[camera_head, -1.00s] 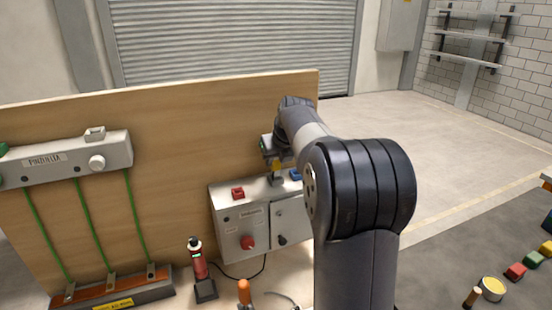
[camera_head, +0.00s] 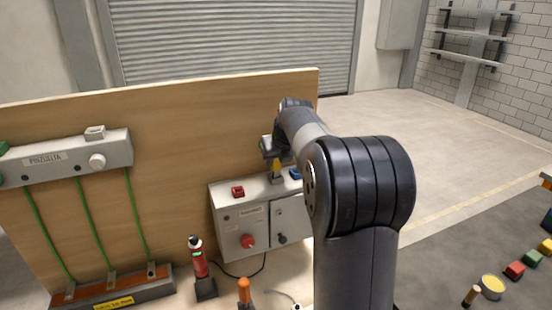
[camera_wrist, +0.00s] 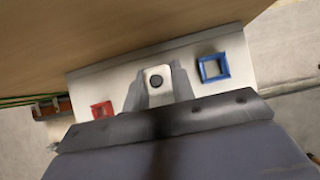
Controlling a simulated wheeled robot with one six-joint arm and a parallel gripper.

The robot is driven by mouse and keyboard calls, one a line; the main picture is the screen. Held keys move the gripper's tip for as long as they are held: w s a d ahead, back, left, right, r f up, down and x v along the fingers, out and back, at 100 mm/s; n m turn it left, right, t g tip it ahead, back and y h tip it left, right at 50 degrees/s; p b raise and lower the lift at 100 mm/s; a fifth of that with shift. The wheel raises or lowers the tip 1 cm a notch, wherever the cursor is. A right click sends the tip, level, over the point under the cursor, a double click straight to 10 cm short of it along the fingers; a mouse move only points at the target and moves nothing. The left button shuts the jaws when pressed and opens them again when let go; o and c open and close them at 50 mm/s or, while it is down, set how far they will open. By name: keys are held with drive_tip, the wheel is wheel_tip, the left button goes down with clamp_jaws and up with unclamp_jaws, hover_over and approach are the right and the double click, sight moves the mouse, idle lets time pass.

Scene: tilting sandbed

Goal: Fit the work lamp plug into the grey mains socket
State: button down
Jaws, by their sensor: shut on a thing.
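My gripper (camera_head: 276,166) is over the top of the grey control box, between a red socket and a blue socket.
The red socket (camera_head: 238,191) and blue socket (camera_head: 296,174) flank the gripper on the control box (camera_head: 240,218). A wooden panel (camera_head: 180,130) stands close behind. A red cylindrical tool (camera_head: 199,262) and an orange-handled tool (camera_head: 244,291) stand in front. Coloured blocks (camera_head: 515,270) lie far right.

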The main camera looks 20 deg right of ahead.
drive_tip(key=shift+f+b, duration=0.35)
drive_tip(key=shift+f, duration=0.7)
drive_tip(key=c, duration=0.6)
unclamp_jaws()
drive_tip(key=shift+c, duration=0.2)
drive_tip(key=shift+r, duration=0.1)
drive_tip(key=shift+r+p, duration=1.15)
drive_tip(key=shift+r, duration=2.8)
wheel_tip(320, 180, down, 7)
drive_tip(key=shift+r+b, duration=0.15)
drive_tip(key=shift+b, duration=0.45)
drive_tip(key=shift+f+b, duration=0.6)
drive_tip(key=shift+f, duration=0.1)
